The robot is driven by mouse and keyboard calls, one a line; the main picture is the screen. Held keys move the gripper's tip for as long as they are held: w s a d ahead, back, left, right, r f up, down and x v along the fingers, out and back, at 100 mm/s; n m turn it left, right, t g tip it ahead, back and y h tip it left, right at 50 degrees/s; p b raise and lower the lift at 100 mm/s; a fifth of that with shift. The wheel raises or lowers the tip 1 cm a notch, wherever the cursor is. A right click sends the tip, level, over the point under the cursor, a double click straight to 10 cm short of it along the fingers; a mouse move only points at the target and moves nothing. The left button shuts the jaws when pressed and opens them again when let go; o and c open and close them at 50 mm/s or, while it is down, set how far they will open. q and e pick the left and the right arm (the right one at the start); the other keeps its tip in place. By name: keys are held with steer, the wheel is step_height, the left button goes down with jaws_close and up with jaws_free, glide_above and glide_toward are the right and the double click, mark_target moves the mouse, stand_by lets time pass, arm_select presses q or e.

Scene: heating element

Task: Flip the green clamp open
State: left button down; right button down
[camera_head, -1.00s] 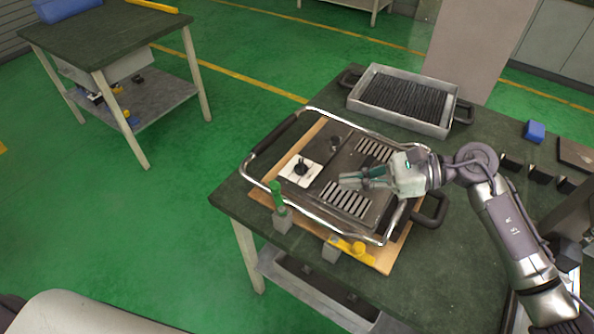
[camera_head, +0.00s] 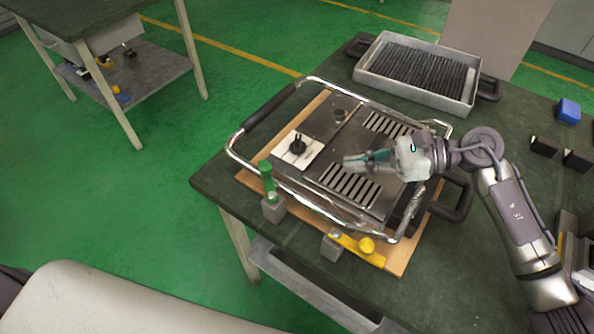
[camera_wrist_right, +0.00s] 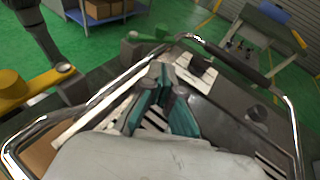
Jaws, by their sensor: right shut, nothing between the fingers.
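The green clamp (camera_head: 267,180) stands upright on a grey block at the front left edge of the wooden board, beside the metal frame of the heating element (camera_head: 345,165). In the right wrist view the green clamp (camera_wrist_right: 135,48) shows at the top, beyond the frame's tube. A yellow clamp (camera_head: 356,248) lies flat over the board's front edge. My right gripper (camera_head: 348,161) is shut and empty, above the slotted plate, to the right of the green clamp and apart from it. Its teal fingers (camera_wrist_right: 160,70) also show in the wrist view. My left gripper is not in view.
A chrome tube handle (camera_head: 262,110) surrounds the heating element. A metal tray with dark rods (camera_head: 372,66) stands behind it. A blue block (camera_head: 567,110) and black blocks lie at the right. Another table stands at the far left.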

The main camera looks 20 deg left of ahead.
steer(key=shift+s+a, duration=0.1)
steer(key=shift+a, duration=0.3)
steer(key=p, duration=0.4)
glide_toward(267, 176)
steer(key=a, duration=0.1)
steer(key=a+f, duration=0.1)
steer(key=a, duration=0.3)
steer(key=shift+w+f, duration=0.2)
steer(key=shift+w, duration=0.1)
steer(key=shift+a, duration=0.5)
steer(key=shift+f, duration=0.1)
